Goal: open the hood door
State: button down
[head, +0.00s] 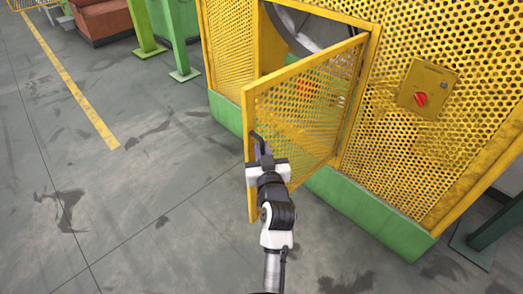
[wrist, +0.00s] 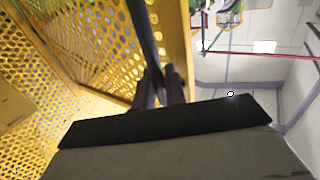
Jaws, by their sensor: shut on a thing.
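The hood door (head: 305,115) is a yellow perforated panel in a yellow frame. In the head view it stands partly open, swung out from the yellow hood, with its hinge side at the right. A dark bar handle (head: 256,138) sits near its free left edge. My gripper (head: 262,152) is at that edge, shut on the handle. In the wrist view the gripper's dark fingers (wrist: 160,88) close around the dark handle (wrist: 144,35), beside the door's yellow frame (wrist: 176,45). The fingertips' exact contact is partly hidden.
The yellow perforated hood wall (head: 465,120) carries a box with a red switch (head: 421,99) right of the door. A green base (head: 370,215) runs below. Green posts (head: 178,40) stand at the upper left. The grey floor (head: 110,190) left of the door is clear.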

jog(key=shift+s+d+r, duration=0.15)
jog(key=shift+d, duration=0.35)
jog(key=c, duration=1.5)
grip_release()
jog(key=shift+c, duration=0.2)
jog(key=shift+a, duration=0.15)
jog(key=shift+s, duration=0.15)
